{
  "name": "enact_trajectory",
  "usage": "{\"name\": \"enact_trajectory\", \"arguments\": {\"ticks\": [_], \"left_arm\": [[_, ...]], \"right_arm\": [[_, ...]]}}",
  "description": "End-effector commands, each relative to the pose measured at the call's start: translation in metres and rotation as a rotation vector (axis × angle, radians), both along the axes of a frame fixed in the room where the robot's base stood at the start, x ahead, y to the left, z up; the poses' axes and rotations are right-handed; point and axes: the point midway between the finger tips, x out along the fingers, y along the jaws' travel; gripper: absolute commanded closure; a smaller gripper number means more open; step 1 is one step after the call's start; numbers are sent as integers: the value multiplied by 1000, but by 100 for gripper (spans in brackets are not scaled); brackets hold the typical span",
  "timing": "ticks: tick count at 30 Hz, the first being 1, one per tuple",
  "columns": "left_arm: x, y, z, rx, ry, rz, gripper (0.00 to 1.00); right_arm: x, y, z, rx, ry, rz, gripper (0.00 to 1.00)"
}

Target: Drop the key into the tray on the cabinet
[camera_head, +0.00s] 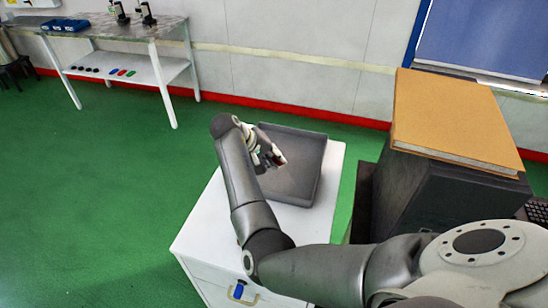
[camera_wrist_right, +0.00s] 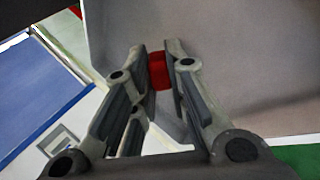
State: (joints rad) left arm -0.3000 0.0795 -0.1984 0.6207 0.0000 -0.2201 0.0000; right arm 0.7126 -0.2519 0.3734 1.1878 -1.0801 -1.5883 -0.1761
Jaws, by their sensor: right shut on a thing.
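The tray (camera_head: 303,178) is dark grey and shallow and lies on top of the white cabinet (camera_head: 207,228) in the head view. Its grey surface also fills much of the right wrist view (camera_wrist_right: 245,75). My right gripper (camera_head: 276,160) is over the tray, with the arm hiding part of the tray's left side. In the right wrist view the fingers (camera_wrist_right: 158,72) are shut on a small red piece, seemingly the key (camera_wrist_right: 159,70); only its red part shows. The exact height above the tray is hard to tell. My left gripper is not in view.
A dark box with an orange-yellow book (camera_head: 455,120) on top stands right of the cabinet. A table (camera_head: 120,30) with a lower shelf of small coloured items is at the back left. The cabinet front has a blue item (camera_head: 239,290) by its handle. Green floor is clear at left.

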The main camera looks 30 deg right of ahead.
Motion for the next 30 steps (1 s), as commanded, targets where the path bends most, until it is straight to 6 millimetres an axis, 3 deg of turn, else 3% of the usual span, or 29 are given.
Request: {"name": "enact_trajectory", "arguments": {"ticks": [15, 16, 21, 30], "left_arm": [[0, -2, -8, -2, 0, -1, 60], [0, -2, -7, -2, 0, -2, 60], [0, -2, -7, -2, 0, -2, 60], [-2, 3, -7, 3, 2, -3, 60]], "right_arm": [[0, 0, -17, -1, 2, 0, 100], [0, 0, -15, -1, 0, 0, 82], [0, 0, -15, 0, 0, 0, 60], [0, 0, -14, 0, 0, 0, 60]]}}
